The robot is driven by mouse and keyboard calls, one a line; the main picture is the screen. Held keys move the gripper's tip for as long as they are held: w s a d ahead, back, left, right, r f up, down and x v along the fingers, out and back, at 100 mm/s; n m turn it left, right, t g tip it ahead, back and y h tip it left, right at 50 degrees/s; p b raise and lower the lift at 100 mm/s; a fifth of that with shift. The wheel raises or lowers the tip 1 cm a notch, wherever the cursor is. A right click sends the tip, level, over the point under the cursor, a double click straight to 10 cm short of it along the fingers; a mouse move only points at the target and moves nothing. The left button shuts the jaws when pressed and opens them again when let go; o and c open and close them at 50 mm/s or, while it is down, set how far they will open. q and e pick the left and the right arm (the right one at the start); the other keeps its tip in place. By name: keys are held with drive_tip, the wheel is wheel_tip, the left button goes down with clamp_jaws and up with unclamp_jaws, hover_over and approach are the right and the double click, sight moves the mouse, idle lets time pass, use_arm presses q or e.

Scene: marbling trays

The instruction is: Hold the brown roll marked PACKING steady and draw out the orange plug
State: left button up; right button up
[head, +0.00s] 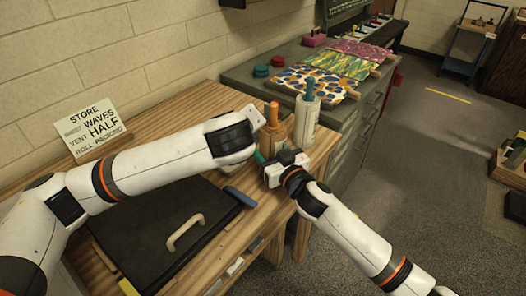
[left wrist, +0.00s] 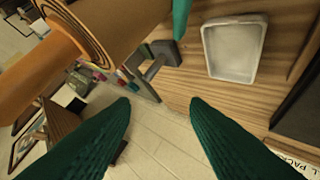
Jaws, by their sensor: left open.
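The brown roll (head: 276,138) stands on the wooden bench in the head view, with the orange plug (head: 272,113) in its top. No marking is readable on it. In the left wrist view the roll (left wrist: 125,22) shows its spiral end, and the plug (left wrist: 28,78) sticks out from it. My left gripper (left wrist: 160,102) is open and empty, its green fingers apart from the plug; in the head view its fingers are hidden. My right gripper (head: 270,160) is low beside the roll. One teal finger (left wrist: 181,20) shows by the roll; its grip is hidden.
A pale roll (head: 304,125) with a teal plug (head: 309,88) stands just right. A grey cabinet (head: 240,78) holds marbled sheets (head: 305,86). A black board (head: 150,235) with a handle lies in front. A sign (head: 92,129) leans on the wall. A white tray (left wrist: 235,50) lies nearby.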

sight(272, 121)
use_arm(q)
drive_tip(key=s+d+m+t+h, duration=0.3)
drive_tip(key=s+d+m+t, duration=0.3)
drive_tip(key=s+m, duration=0.4)
drive_tip(key=w, duration=0.4)
drive_tip(key=w+d, duration=0.1)
drive_tip(key=w, duration=0.3)
drive_tip(key=w+r, duration=0.1)
drive_tip(key=w, duration=0.3)
drive_tip(key=shift+d, duration=0.2)
drive_tip(key=shift+f, duration=0.1)
clamp_jaws()
